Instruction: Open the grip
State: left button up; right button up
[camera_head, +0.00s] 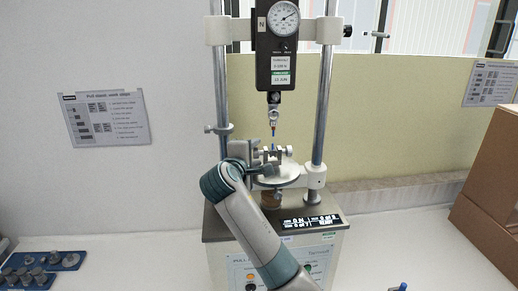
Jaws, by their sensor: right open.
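A pull-test stand (323,90) with two steel columns holds a dark force gauge (283,60) with a round dial. Below the gauge hangs a small metal hook or upper grip (273,115) with a blue piece under it. A small metal grip (288,153) with side knobs sits above a round pale plate (290,174); a blue bit shows at its top. My right gripper (259,164) is open at the left side of this grip, close to it. Contact cannot be told. My wrist hides part of the plate and the grip's left side. My left gripper is out of view.
A blue tray (40,270) with metal weights lies at lower left. Cardboard boxes (490,185) stand at right. A wall is behind.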

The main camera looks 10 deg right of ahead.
jog(key=shift+w, duration=0.1)
jog(key=shift+r, duration=0.1)
jog(key=c, duration=1)
jog(key=shift+f+b, duration=0.2)
jog(key=shift+b, duration=0.45)
jog(key=shift+c, duration=0.2)
jog(key=m+t+h+b, duration=0.1)
jog(key=t+b, duration=0.1)
jog(key=b, duration=0.4)
jog(key=m+t+h+b, duration=0.1)
jog(key=t+b, duration=0.1)
jog(key=b, duration=0.4)
jog(key=shift+t, duration=0.3)
jog(key=shift+r, duration=0.1)
jog(key=shift+r+b, duration=0.2)
jog(key=shift+b, duration=0.15)
